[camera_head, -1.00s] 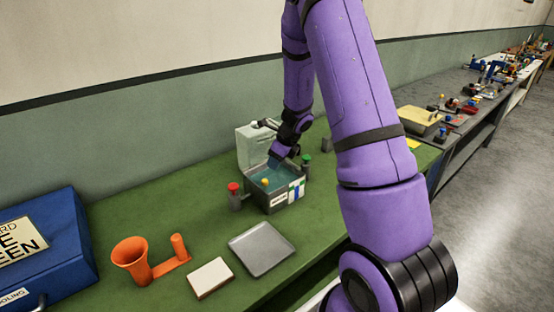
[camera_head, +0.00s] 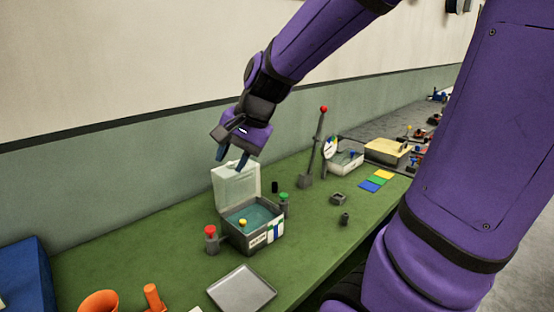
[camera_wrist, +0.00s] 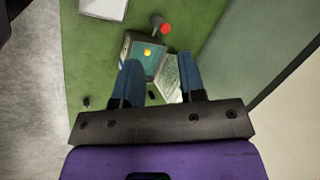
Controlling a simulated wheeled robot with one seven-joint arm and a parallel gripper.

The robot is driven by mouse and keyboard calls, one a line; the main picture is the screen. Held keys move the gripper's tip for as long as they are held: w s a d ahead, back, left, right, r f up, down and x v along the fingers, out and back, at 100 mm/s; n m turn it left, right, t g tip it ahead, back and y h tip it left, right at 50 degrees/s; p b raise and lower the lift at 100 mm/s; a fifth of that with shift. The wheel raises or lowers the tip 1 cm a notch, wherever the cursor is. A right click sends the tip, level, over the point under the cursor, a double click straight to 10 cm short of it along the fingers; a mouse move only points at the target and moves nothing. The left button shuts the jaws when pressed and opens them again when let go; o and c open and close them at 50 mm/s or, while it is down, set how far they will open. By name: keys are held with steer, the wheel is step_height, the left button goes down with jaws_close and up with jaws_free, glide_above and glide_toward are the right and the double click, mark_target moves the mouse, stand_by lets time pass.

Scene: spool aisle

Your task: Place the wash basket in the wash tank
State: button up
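The wash tank (camera_head: 236,237) is a grey box with teal liquid, a white label and blue-green marks on its front, and its pale lid (camera_head: 237,183) standing open at the back. A yellow ball-shaped knob (camera_head: 243,222) shows inside the tank; the wrist view also shows the knob (camera_wrist: 148,53). The wash basket itself cannot be made out; the knob may belong to it, but I cannot tell. My gripper (camera_head: 232,160) hangs above the raised lid, fingers apart and empty. In the wrist view my gripper (camera_wrist: 160,78) has its fingers spread, with the tank beyond them.
A red-topped post (camera_head: 211,239) and a green-topped post (camera_head: 284,200) flank the tank. A grey tray (camera_head: 242,289) lies in front. A tall red-tipped lever (camera_head: 318,145) stands behind right. Orange parts (camera_head: 153,297) lie front left.

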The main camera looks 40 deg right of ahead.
steer(key=s+a+r+n+t+h, duration=0.1)
steer(key=s+r+n+h, duration=0.2)
steer(key=s+n, duration=0.7)
steer(key=s+r, duration=0.1)
steer(key=s, duration=0.4)
steer(key=shift+a+r+n, duration=0.15)
steer(key=shift+r+n, duration=0.15)
steer(key=shift+r, duration=0.1)
steer(key=shift+c, duration=0.5)
